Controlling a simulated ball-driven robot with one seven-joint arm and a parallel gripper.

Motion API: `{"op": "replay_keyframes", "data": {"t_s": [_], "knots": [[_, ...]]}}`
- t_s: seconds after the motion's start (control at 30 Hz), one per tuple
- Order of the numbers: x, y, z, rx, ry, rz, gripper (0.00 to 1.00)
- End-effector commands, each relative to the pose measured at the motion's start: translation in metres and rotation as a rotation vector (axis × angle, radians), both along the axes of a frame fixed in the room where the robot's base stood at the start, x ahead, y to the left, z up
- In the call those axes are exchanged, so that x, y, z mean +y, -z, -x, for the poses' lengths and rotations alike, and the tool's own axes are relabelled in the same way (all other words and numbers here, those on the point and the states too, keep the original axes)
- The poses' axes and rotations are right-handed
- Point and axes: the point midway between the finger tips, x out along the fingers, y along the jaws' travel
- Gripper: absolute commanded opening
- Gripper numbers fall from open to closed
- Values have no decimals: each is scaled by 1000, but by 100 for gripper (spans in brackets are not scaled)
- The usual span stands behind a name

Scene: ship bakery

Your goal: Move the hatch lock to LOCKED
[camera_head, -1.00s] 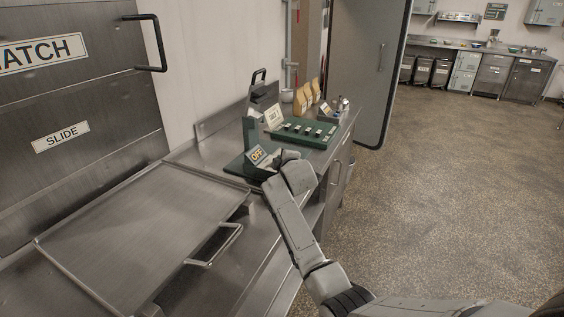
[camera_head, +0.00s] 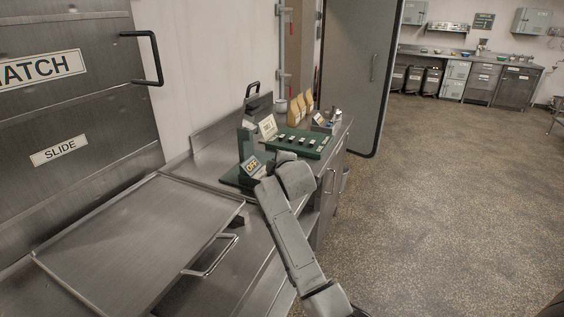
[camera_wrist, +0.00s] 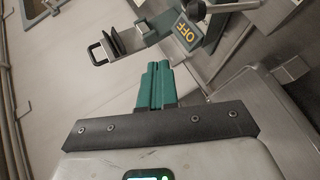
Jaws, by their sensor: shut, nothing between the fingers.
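The steel hatch (camera_head: 110,110) fills the left of the head view, with a HATCH label (camera_head: 40,70), a SLIDE label (camera_head: 59,151) and a dark bar handle (camera_head: 154,58) at its right edge. I cannot make out a lock or a LOCKED mark in either view. My gripper (camera_wrist: 155,68) shows in the wrist view with its green fingers together and empty.
A steel tray-like plate (camera_head: 130,240) with a bar handle (camera_head: 213,257) lies before the hatch. The floor (camera_head: 440,200) on the right is clear.

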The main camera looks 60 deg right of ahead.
Motion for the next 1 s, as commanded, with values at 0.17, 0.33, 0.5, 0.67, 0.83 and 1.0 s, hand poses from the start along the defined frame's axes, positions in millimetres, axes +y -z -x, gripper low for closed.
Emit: {"op": "replay_keyframes", "data": {"t_s": [0.17,0.33,0.5,0.67,0.83,1.0], "knots": [[12,-16,17,-1,0,2,0],[18,-25,26,0,0,1,0],[20,-27,28,1,-1,0,0],[20,-27,28,2,0,0,0],[20,-27,28,1,1,1,0],[20,-27,28,1,1,1,0]]}}
